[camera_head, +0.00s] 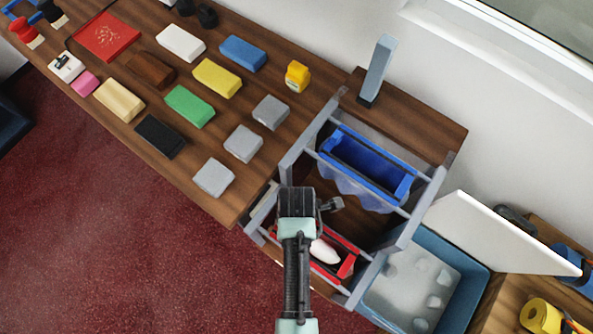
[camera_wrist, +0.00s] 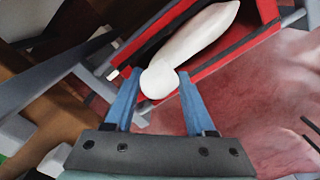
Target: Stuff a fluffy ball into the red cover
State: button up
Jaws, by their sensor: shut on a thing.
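The red cover (camera_head: 346,268) is held open by its red rim in the front part of the grey frame; its rim also crosses the top of the wrist view (camera_wrist: 185,38). A smooth-looking white piece (camera_head: 325,251), elongated with a rounded near end, lies over the red cover's opening. In the wrist view the white piece (camera_wrist: 200,42) runs along between the red edges. My gripper (camera_wrist: 159,78) is shut on its rounded end, one blue finger on each side. In the head view my wrist hides the fingertips. I cannot tell how deep the white piece sits.
A blue cover (camera_head: 366,165) hangs open at the back of the frame. A blue tub (camera_head: 480,277) with several pale lumps stands at right beside a raised white lid (camera_head: 500,235). Colored blocks and a red cloth (camera_head: 106,37) lie on the wooden counter (camera_head: 215,143).

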jog(key=shift+f, duration=0.15)
jog(key=o, duration=1)
dwell(0.4)
notch_tip(320, 180, up, 6)
jog(key=p, duration=0.7)
dwell(0.5)
